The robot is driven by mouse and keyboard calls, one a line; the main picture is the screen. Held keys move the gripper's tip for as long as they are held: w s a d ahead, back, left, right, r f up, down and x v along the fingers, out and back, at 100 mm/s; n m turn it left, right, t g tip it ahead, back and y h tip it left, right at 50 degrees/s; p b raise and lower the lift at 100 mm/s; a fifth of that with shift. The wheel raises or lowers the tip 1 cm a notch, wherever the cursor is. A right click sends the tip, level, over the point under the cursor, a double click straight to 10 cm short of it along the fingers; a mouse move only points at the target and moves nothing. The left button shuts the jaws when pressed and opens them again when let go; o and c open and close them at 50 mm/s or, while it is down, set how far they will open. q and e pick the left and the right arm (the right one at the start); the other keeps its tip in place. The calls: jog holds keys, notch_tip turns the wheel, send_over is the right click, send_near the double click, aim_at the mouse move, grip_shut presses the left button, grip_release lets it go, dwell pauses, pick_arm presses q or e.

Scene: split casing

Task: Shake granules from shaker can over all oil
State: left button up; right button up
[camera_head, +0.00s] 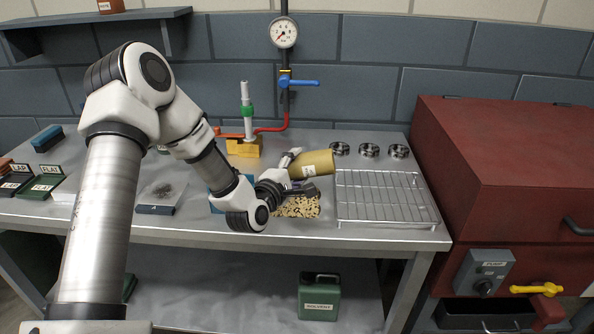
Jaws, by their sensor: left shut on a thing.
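The shaker can (314,164) is a tan cylinder with a small white label. My left gripper (291,162) is shut on it. The can is tipped nearly onto its side above the bench, in front of the pipe. Below it, on the bench top, lies a patch of beige granules (298,207) with dark spots showing between them, which look like oil. My left wrist and gripper cover the left and upper parts of the patch, so its full extent is hidden. My right gripper is not in view.
A wire rack (385,197) stands right of the patch, with several dark rings (369,150) behind it. A yellow block (244,147) with a white-and-green post stands behind. A red cabinet (510,180) bounds the right. A blue-edged plate (161,194) lies left.

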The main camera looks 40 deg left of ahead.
pick_arm(q)
notch_tip(320, 180, up, 7)
jog(key=p, duration=0.4)
jog(key=shift+r, duration=0.2)
jog(key=shift+r+p, duration=0.15)
jog(key=shift+p, duration=0.2)
notch_tip(320, 180, up, 2)
jog(key=m+g+p, duration=0.1)
jog(key=m+p, duration=0.1)
jog(key=p, duration=0.2)
jog(key=m+g+p, duration=0.1)
jog(key=m+p, duration=0.2)
jog(key=p, duration=0.1)
jog(key=shift+g+y, duration=0.3)
jog(key=shift+y, duration=0.1)
jog(key=shift+m+p, duration=0.3)
jog(key=shift+p, duration=0.05)
notch_tip(320, 180, up, 2)
jog(key=m+g+y+p, duration=0.2)
jog(key=m+p, duration=0.1)
jog(key=p, duration=0.4)
jog(key=shift+m, duration=0.8)
jog(key=shift+g+y+p, duration=0.3)
jog(key=shift+p, duration=0.3)
jog(key=m+y+p, duration=0.1)
jog(key=r+m+g+y+p, duration=0.1)
jog(key=m, duration=0.1)
jog(key=m+y+p, duration=0.1)
jog(key=p, duration=0.1)
jog(key=shift+r+g, duration=0.3)
